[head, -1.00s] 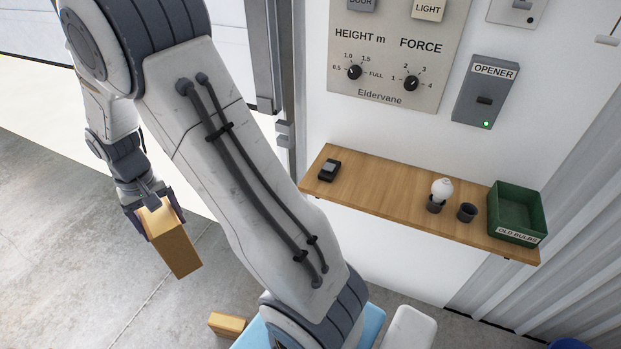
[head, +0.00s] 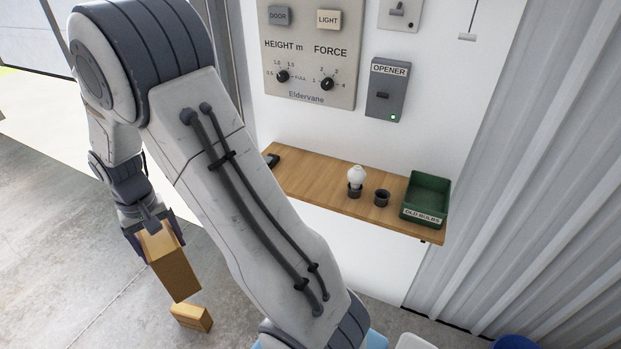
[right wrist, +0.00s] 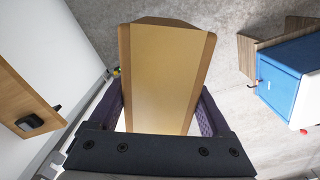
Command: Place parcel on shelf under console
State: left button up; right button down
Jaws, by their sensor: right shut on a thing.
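The parcel, a tan cardboard box (head: 177,275), hangs tilted from my right gripper (head: 156,232) at the left of the head view. In the right wrist view the parcel (right wrist: 165,75) sits between the two purple fingers of the right gripper (right wrist: 160,108), which is shut on it. The wooden shelf (head: 318,187) is on the white wall to the right, below the console panel (head: 310,70) marked Eldervane. The parcel is well apart from the shelf. My right arm hides the shelf's left end. My left gripper is not in view.
On the shelf are a dark device (head: 273,160), a white bulb in a holder (head: 355,180), a dark cup (head: 382,198) and a green bin (head: 428,195). A blue-and-wood object (right wrist: 290,65) stands right in the wrist view.

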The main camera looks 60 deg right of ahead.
aim_at(301, 172)
jog(key=k, duration=0.1)
jog(key=z, duration=1.1)
